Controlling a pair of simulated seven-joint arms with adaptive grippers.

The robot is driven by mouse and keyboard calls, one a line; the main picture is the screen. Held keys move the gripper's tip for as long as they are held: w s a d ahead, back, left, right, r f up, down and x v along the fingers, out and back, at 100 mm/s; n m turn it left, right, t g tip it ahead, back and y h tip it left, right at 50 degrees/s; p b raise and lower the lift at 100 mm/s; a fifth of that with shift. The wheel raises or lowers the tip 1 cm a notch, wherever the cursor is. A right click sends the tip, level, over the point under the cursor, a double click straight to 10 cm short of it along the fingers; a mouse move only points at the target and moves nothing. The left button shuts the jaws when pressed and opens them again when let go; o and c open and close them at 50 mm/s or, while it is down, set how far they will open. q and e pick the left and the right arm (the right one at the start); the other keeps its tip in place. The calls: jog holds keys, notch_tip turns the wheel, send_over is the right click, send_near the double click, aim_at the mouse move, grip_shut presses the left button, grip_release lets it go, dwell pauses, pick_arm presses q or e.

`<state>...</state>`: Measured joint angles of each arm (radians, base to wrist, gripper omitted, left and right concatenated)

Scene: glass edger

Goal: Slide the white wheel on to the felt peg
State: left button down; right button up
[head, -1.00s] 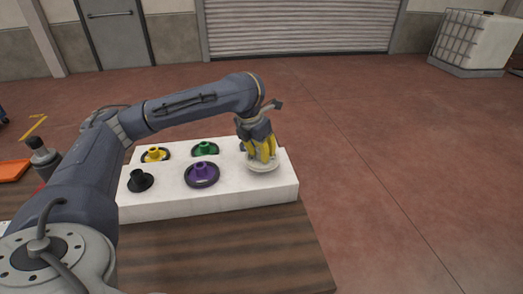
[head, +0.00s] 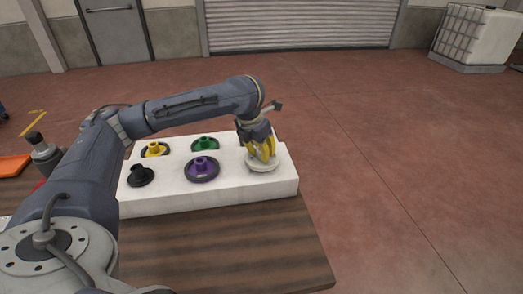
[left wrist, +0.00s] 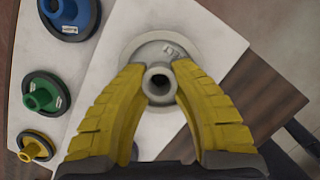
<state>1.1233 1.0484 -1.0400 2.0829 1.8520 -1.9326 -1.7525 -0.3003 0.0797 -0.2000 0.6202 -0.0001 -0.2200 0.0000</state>
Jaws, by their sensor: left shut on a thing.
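The white wheel (head: 262,168) is a pale disc with a raised hub, at the right end of the white block (head: 240,200). It also shows in the left wrist view (left wrist: 133,44), with its hollow hub and a small label facing the camera. My left gripper (head: 262,152) points down over it. Its yellow fingers (left wrist: 158,88) are shut around the hub. The wheel is at or just above the block's top; I cannot tell if it touches. No felt peg can be made out; anything under the wheel is hidden. My right gripper is not in view.
On the block stand a purple wheel (head: 202,173), green wheel (head: 205,144), yellow wheel (head: 155,150) and black wheel (head: 140,177). A blue wheel (left wrist: 68,15) shows in the left wrist view. An orange tray (head: 14,166) lies left. Bare wooden tabletop (head: 230,245) lies in front.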

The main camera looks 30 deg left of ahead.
pick_arm(q)
jog(key=shift+f, duration=0.65)
jog(key=c, duration=1.1)
grip_release()
jog(key=shift+c, duration=0.2)
jog(key=v, duration=1.2)
